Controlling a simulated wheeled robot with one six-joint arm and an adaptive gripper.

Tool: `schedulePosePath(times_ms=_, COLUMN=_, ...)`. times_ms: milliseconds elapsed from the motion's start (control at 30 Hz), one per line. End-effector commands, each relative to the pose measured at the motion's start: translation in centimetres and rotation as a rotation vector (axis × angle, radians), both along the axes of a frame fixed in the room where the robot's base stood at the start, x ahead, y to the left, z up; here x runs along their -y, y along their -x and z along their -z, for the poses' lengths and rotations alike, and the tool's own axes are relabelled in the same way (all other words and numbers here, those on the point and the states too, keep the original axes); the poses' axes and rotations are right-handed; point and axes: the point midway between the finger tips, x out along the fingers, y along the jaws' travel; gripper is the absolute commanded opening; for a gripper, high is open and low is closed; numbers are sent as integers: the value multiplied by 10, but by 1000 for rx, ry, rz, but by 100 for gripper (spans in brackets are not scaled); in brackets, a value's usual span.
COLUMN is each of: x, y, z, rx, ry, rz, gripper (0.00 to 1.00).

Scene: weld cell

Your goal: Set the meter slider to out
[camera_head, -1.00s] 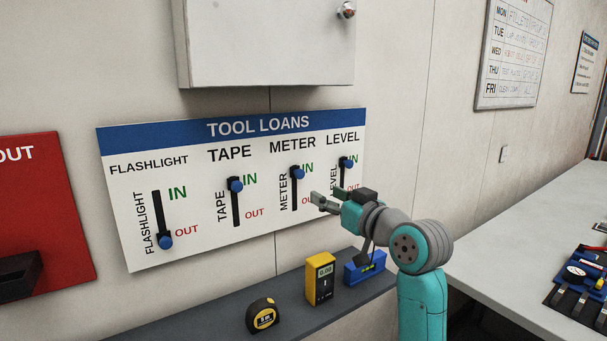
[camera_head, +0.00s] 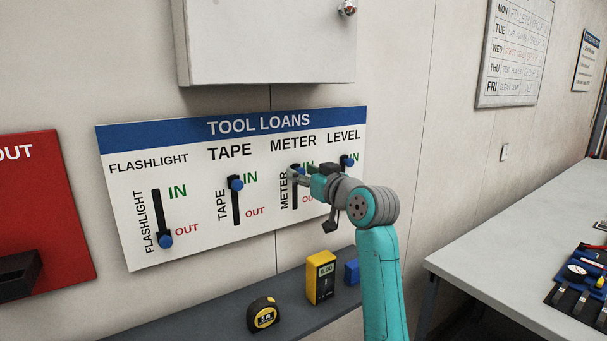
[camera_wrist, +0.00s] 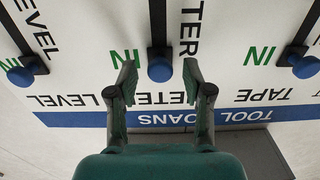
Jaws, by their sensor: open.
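The TOOL LOANS board (camera_head: 200,258) hangs on the wall with slots for flashlight, tape, meter and level. The meter slider's blue knob (camera_wrist: 160,69) is at the IN end of its slot, and part of it shows in the head view (camera_head: 297,169). My gripper (camera_wrist: 160,85) is open, with one finger on each side of the meter knob in the wrist view; I cannot tell whether either touches it. In the head view my gripper (camera_head: 300,177) partly covers the meter slot and its OUT label.
The tape knob (camera_head: 236,184) and level knob (camera_head: 347,160) are at IN; the flashlight knob (camera_head: 165,241) is at OUT. A shelf (camera_head: 215,328) below holds a tape measure (camera_head: 263,314), yellow meter (camera_head: 320,277) and blue level (camera_head: 352,272). A grey cabinet (camera_head: 265,45) hangs above.

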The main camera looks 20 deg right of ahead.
Motion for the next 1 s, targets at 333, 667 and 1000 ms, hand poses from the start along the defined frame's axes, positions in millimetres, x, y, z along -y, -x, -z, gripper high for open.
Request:
schedulePosePath(times_ms=333, x=-1, y=-3, z=0, rx=0, ry=0, rz=0, gripper=48)
schedulePosePath(times_ms=667, x=-1, y=-3, z=0, rx=0, ry=0, rz=0, gripper=0)
schedulePosePath(times_ms=1000, x=-1, y=-3, z=30, rx=-4, ry=0, rz=0, gripper=0)
